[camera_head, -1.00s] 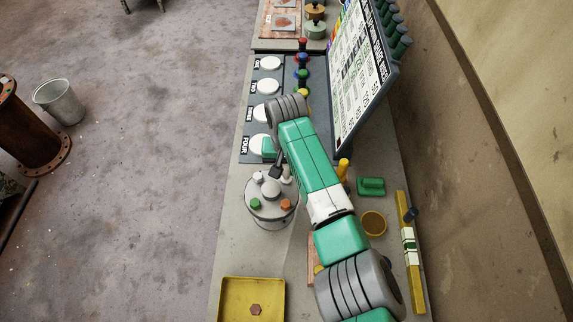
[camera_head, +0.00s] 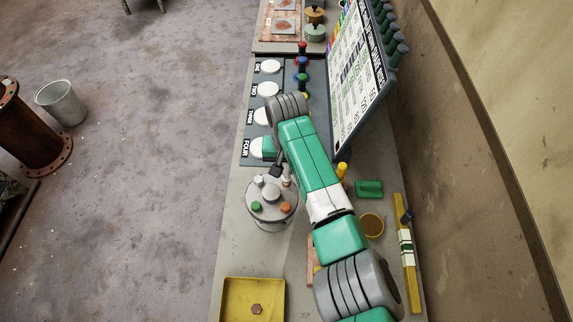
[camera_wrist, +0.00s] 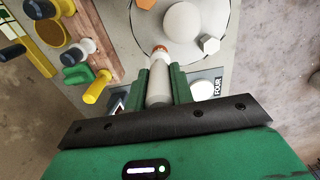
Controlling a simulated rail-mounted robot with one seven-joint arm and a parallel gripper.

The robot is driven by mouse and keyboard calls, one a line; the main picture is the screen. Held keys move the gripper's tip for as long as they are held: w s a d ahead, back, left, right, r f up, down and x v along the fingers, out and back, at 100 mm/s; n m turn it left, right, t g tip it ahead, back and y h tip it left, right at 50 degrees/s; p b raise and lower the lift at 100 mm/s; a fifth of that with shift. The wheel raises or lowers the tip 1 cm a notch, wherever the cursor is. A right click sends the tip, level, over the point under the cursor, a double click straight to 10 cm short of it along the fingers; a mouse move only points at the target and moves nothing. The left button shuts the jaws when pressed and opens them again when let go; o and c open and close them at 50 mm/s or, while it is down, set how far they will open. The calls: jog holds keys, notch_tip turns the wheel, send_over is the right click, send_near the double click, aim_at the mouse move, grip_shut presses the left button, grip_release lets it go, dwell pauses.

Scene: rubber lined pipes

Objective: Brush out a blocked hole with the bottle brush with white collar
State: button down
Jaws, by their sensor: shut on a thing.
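My gripper (camera_wrist: 161,88) is shut on a pale grey-white handled piece (camera_wrist: 160,76), which looks like the bottle brush. A copper-coloured band shows at its far end, against the drum top. The round grey drum (camera_head: 272,222) stands on the bench below the gripper; its top (camera_wrist: 222,14) also shows in the wrist view. On it are a grey dome (camera_wrist: 183,22), a white hexagonal plug (camera_wrist: 208,44), an orange plug (camera_head: 286,208) and a green plug (camera_head: 256,206). The brush's bristles and the hole under it are hidden, so I cannot tell how deep it sits.
A numbered panel with white discs (camera_head: 266,90) lies beyond the drum, beside a tilted printed board (camera_head: 358,80). A yellow tray (camera_head: 236,300) is at the near left. A yellow-handled tool (camera_wrist: 97,92), a green block (camera_head: 369,188) and a round brown dish (camera_head: 371,224) are nearby.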

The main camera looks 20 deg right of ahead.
jog(key=shift+f, duration=0.15)
jog(key=shift+f+b, duration=0.75)
jog(key=shift+f, duration=0.45)
jog(key=shift+r, duration=0.1)
jog(key=shift+r+p, duration=1.35)
jog(key=shift+p, duration=0.05)
jog(key=shift+f, duration=0.1)
jog(key=shift+f+b, duration=0.95)
jog(key=shift+f, duration=0.4)
